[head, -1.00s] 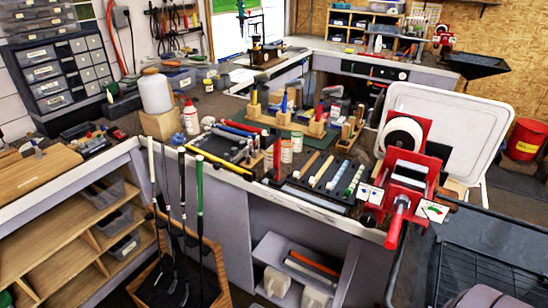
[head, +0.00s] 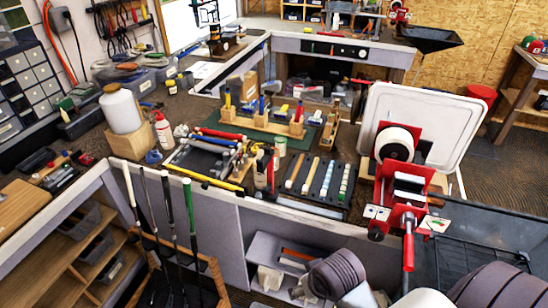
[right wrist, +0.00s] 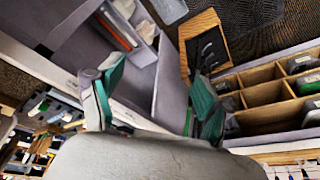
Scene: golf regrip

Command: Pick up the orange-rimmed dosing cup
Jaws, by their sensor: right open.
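I cannot make out an orange-rimmed dosing cup in either view. It may be hidden or too small to tell among the items on the cluttered workbench (head: 215,212). My right gripper (right wrist: 154,82) shows in the right wrist view, its two teal-lined fingers spread wide with nothing between them. Behind the fingers are a grey cabinet side and a wooden box (right wrist: 203,37). The fingertips do not show in the head view, where only grey parts of my arm are at the bottom. My left gripper is not in view.
On the bench stand a white jug (head: 121,110), a red-and-white bottle (head: 163,131), a grip tray (head: 318,182) and a red vise (head: 400,190). Golf clubs (head: 190,215) lean upright before the bench. A dark mesh-bottomed tray (head: 455,262) is at right. Open floor shows at far right.

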